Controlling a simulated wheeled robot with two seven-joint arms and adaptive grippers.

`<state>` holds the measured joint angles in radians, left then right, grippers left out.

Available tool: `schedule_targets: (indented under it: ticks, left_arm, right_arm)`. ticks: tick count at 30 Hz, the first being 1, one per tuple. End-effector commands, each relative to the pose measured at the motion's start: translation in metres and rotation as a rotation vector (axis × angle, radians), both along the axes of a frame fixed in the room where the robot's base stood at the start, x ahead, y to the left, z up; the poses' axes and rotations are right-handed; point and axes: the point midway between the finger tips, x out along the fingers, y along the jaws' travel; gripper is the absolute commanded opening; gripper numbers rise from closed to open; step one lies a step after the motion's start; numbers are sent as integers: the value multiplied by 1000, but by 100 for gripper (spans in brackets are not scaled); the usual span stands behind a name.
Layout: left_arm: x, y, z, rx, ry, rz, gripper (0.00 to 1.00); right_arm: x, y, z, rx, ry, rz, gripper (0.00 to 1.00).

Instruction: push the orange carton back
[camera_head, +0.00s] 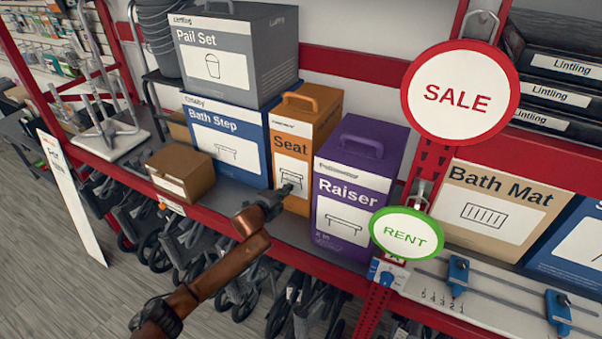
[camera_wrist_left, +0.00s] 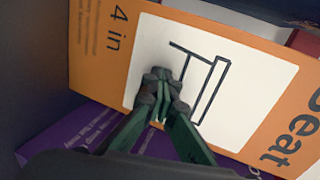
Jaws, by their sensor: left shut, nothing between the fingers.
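The orange carton (camera_head: 298,112), marked "Seat", stands upright on the shelf between a blue carton and a purple carton. My left gripper (camera_head: 282,192) is in front of the lower part of its front face, with the fingers shut and empty. In the left wrist view the same orange carton (camera_wrist_left: 105,45) fills much of the picture, with its white label turned sideways. The closed fingertips (camera_wrist_left: 161,88) lie over the drawing on that label, at or very near the face; I cannot tell whether they touch. My right gripper is in neither view.
The blue "Bath Step" carton (camera_head: 225,150) stands close on the left, with a grey "Pail Set" carton (camera_head: 262,35) on top. The purple "Raiser" carton (camera_head: 360,170) stands on the right. A small brown box (camera_head: 182,172) is at the front left. Scooters or wheeled frames hang below the shelf.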

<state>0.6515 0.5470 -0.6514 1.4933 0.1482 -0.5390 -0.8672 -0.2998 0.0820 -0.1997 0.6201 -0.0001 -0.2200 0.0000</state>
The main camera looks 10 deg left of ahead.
Motion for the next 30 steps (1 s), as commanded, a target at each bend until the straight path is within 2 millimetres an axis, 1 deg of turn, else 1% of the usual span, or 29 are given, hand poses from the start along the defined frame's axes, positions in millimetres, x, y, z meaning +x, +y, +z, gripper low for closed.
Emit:
schedule_targets:
  ticks: [13, 30]
  left_arm:
    - [29, -11, 0, 0, -2, -1, 0]
    - [65, -24, 0, 1, -1, 0, 0]
  right_arm:
    - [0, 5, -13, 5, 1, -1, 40]
    - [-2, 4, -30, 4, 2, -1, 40]
